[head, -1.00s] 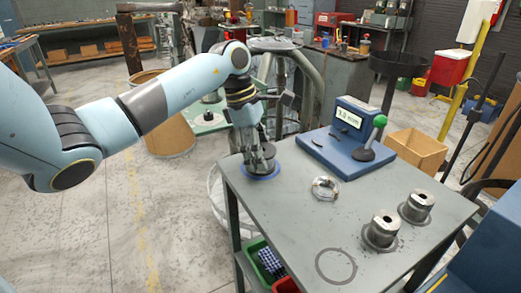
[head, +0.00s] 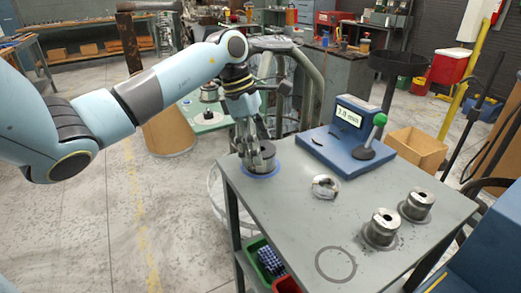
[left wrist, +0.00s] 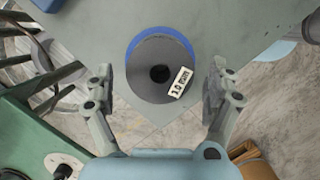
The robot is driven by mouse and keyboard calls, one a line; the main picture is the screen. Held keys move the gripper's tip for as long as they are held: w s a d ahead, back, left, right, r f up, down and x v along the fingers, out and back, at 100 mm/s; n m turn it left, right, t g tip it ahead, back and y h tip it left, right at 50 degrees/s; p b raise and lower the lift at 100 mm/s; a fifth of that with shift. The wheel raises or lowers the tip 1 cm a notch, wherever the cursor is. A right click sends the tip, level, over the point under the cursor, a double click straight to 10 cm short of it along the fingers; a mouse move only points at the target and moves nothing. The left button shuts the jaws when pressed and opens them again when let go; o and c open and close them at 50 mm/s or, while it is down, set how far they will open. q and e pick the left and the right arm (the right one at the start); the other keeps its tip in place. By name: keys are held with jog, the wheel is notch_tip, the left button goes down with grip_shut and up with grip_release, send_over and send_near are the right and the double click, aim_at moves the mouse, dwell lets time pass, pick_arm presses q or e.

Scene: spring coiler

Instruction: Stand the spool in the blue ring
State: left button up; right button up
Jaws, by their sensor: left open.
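The grey spool (head: 262,160) stands upright on the blue ring (head: 262,175) at the back left corner of the table. In the left wrist view, the spool (left wrist: 150,82) shows its round top with a dark centre hole and a "1.0 mm" label; the blue ring (left wrist: 163,31) shows along its upper edge, and the rest is hidden under the spool. My left gripper (head: 252,137) is open just above the spool. In the wrist view its fingers (left wrist: 160,88) are spread on both sides of the spool with gaps. My right gripper is not in view.
The front middle is clear.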

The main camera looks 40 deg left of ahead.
pick_arm(q)
jog(key=v, duration=1)
jog(key=shift+r+b, duration=0.15)
jog(key=shift+b, duration=0.25)
jog(key=shift+s, duration=0.1)
